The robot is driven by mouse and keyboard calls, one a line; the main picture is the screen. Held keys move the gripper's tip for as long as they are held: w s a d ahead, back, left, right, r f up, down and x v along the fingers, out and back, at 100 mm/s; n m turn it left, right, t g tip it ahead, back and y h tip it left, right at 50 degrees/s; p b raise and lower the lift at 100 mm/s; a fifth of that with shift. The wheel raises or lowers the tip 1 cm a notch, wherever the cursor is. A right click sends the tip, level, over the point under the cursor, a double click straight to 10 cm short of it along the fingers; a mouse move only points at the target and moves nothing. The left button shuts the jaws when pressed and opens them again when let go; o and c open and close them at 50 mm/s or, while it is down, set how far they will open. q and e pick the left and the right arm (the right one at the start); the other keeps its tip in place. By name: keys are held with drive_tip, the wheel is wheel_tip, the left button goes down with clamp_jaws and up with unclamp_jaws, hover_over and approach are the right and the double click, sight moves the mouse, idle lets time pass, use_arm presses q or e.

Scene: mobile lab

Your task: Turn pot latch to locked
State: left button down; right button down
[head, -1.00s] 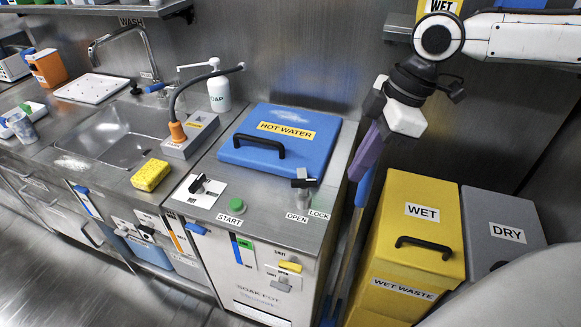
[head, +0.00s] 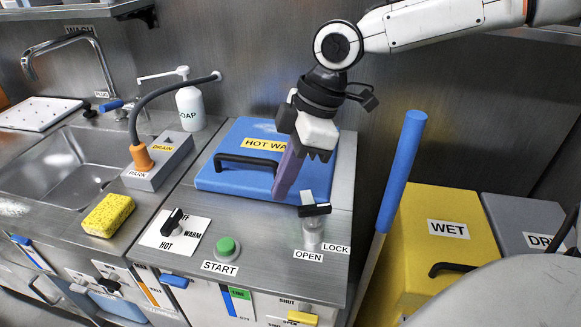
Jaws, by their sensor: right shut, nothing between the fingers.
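The pot latch (head: 313,225) is a small metal post with a black-and-white handle on top, at the right front of the steel counter. The labels OPEN (head: 308,255) and LOCK (head: 335,247) lie at its foot, OPEN to the left and LOCK to the right. The blue pot lid (head: 225,181) marked HOT WATER lies flat behind it with a black handle. My right gripper (head: 283,193) is shut and empty, fingers pointing down, just left of and above the latch handle. It hides part of the lid and its label. My left gripper is not in view.
A green START button (head: 227,246) and a HOT/WARM knob (head: 174,221) sit left of the latch. A blue pole (head: 402,170) stands right of the counter, before the yellow WET bin (head: 440,220). A yellow sponge (head: 108,215) lies near the sink.

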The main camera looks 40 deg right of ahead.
sight(300, 193)
drive_tip(key=x, duration=0.3)
drive_tip(key=shift+f+b, duration=0.35)
drive_tip(key=shift+f, duration=0.05)
drive_tip(key=d, duration=0.1)
drive_tip(key=s+d, duration=0.1)
drive_tip(key=d, duration=0.1)
drive_tip(key=shift+s+r, duration=0.25)
drive_tip(key=shift+r, duration=0.05)
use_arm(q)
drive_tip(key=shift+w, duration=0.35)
use_arm(e)
drive_tip(key=shift+s+d, duration=0.15)
drive_tip(key=shift+d, duration=0.1)
use_arm(q)
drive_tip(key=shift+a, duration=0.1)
drive_tip(key=shift+p, duration=0.3)
